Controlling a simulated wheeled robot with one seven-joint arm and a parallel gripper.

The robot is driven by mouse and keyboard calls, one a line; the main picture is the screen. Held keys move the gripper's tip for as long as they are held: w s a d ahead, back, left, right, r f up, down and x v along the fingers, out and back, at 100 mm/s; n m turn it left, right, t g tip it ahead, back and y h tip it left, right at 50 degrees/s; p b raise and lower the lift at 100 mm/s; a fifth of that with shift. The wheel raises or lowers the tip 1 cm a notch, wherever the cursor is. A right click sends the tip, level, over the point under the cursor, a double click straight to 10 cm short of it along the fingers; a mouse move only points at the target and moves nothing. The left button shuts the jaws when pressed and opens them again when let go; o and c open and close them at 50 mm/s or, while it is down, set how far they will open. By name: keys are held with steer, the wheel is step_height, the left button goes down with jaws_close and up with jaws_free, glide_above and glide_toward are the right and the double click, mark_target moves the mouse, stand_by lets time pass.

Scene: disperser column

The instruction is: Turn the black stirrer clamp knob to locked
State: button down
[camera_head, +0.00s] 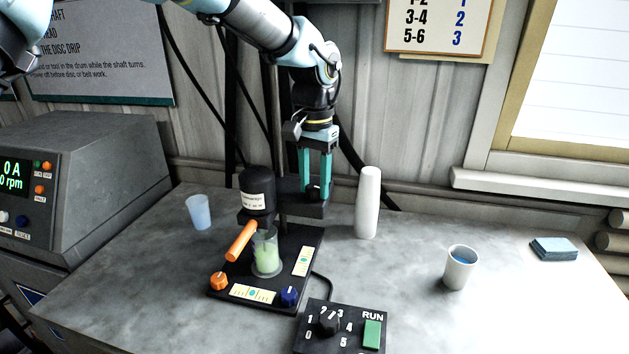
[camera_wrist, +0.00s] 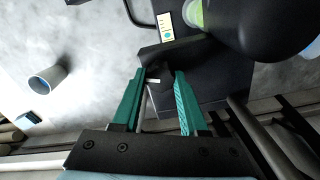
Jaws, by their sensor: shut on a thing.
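The black stirrer clamp knob (camera_head: 313,194) sits on the dark clamp arm beside the stirrer's post. My gripper (camera_head: 315,186) points down over it, its two teal fingers on either side of the knob. In the wrist view my gripper (camera_wrist: 158,75) is shut on the knob, with a dark body and a pale mark (camera_wrist: 153,81) between the fingertips. The fingers hide part of the knob, and I cannot read its lock position. The black stirrer motor (camera_head: 257,190) is left of the knob, above a beaker of green liquid (camera_head: 266,254).
An orange handle (camera_head: 241,241), an orange knob (camera_head: 218,281) and a blue knob (camera_head: 289,295) are on the stirrer. A white bottle (camera_head: 368,203) stands close to the right of my gripper. A control box (camera_head: 342,341) is in front. A cup (camera_head: 460,268) stands farther right.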

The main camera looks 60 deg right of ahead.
mark_target(314, 186)
steer(key=m+p, duration=0.1)
steer(key=m, duration=0.5)
steer(key=shift+m, duration=0.3)
steer(key=m+p, duration=0.1)
steer(key=m, duration=0.4)
steer(key=shift+m, duration=0.4)
steer(key=shift+c, duration=2.2)
jaws_free()
step_height(314, 186, up, 11)
steer(key=b, duration=0.3)
steer(key=shift+f, duration=0.1)
